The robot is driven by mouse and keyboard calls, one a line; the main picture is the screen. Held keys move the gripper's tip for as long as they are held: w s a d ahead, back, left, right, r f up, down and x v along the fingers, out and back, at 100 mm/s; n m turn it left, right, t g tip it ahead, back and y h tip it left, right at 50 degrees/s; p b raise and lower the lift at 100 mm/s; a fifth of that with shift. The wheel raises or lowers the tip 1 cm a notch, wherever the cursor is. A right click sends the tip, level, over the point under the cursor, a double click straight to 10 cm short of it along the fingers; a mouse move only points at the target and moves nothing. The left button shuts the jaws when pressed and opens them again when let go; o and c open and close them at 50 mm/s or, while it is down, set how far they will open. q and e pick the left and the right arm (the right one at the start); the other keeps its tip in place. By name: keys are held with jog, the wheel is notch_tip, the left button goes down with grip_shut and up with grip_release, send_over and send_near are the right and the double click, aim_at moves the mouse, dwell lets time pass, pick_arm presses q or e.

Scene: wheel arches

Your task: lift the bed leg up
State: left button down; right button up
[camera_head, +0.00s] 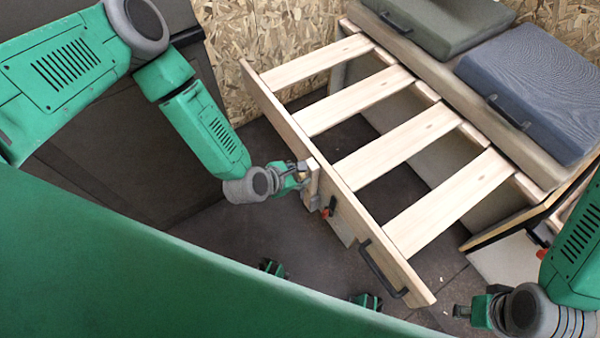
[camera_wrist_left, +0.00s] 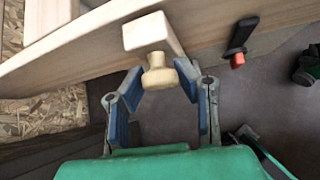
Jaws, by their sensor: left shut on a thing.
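The bed leg (camera_head: 313,181) is a pale wooden block with a rounded knob, at the outer face of the bed frame's front board (camera_head: 276,110). In the left wrist view the leg's knob (camera_wrist_left: 158,78) sits between the blue-padded fingers of my left gripper (camera_wrist_left: 160,76). In the head view my left gripper (camera_head: 298,174) is shut on the leg from the left; its fingertips are partly hidden. My right gripper (camera_head: 470,312) is at the lower right, away from the leg; its finger opening is unclear.
A black latch with a red tip (camera_head: 330,207) is close to the right of the leg. A black handle (camera_head: 380,268) is further along the board. Slats (camera_head: 370,101) span the frame. Grey (camera_head: 438,25) and blue (camera_head: 530,85) cushions lie behind. Dark floor (camera_head: 235,235) is open below.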

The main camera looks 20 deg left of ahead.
pick_arm(q)
jog(key=shift+w+d+r, duration=0.15)
jog(key=shift+w+r, duration=0.15)
jog(key=shift+r, duration=0.05)
jog(key=c, duration=1.2)
grip_release()
jog(key=shift+r, duration=0.1)
jog(key=shift+s, duration=0.15)
jog(key=shift+s+a+r, duration=0.1)
jog(key=shift+s+a, duration=0.1)
jog(key=shift+s, duration=0.05)
jog(key=v, duration=1.1)
jog(key=shift+s, duration=0.15)
